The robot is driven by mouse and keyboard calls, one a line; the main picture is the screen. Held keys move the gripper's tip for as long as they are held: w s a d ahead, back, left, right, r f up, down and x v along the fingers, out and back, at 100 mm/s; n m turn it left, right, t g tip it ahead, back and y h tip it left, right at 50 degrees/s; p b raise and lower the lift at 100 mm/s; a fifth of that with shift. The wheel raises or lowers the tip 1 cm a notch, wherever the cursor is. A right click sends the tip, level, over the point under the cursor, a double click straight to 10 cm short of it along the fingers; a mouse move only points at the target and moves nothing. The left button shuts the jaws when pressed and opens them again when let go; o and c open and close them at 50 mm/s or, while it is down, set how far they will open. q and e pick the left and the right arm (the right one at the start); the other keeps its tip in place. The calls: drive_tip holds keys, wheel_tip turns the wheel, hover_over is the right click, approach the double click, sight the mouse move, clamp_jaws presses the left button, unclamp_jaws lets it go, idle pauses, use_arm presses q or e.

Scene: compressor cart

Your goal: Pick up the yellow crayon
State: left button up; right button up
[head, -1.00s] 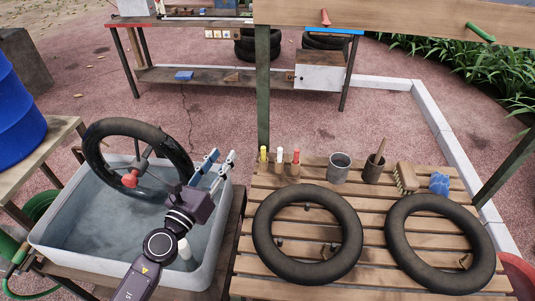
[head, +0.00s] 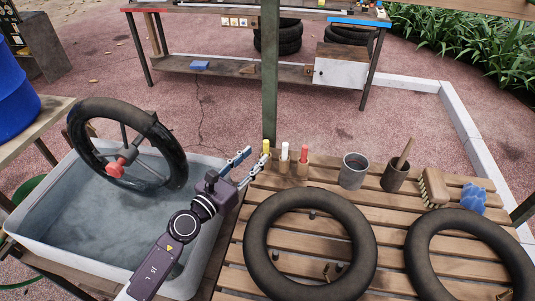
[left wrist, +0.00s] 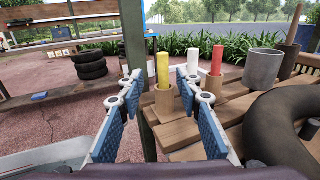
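The yellow crayon (head: 266,147) stands upright in a small wooden holder (head: 269,164) at the left back of the slatted table. It also shows in the left wrist view (left wrist: 163,70), rising from its holder. A white crayon (head: 285,151) and a red crayon (head: 304,153) stand in holders to its right. My left gripper (head: 245,166) is open and empty, just left of and near the yellow crayon. In the left wrist view its blue-padded fingers (left wrist: 157,88) are spread, with the yellow crayon beyond and between them. My right gripper is not seen.
A grey cup (head: 353,172), a brown pot with a stick (head: 394,176), a brush (head: 433,187) and a blue lump (head: 473,197) stand along the table's back. Two black tubes lie in front. A water basin (head: 25,222) with a wheel is at left.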

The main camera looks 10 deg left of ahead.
sight(265, 150)
use_arm(q)
drive_tip(key=x, duration=0.6)
drive_tip(key=shift+s+d+f, duration=0.1)
drive_tip(key=shift+d, duration=0.15)
drive_tip(key=shift+c, duration=0.4)
clamp_jaws()
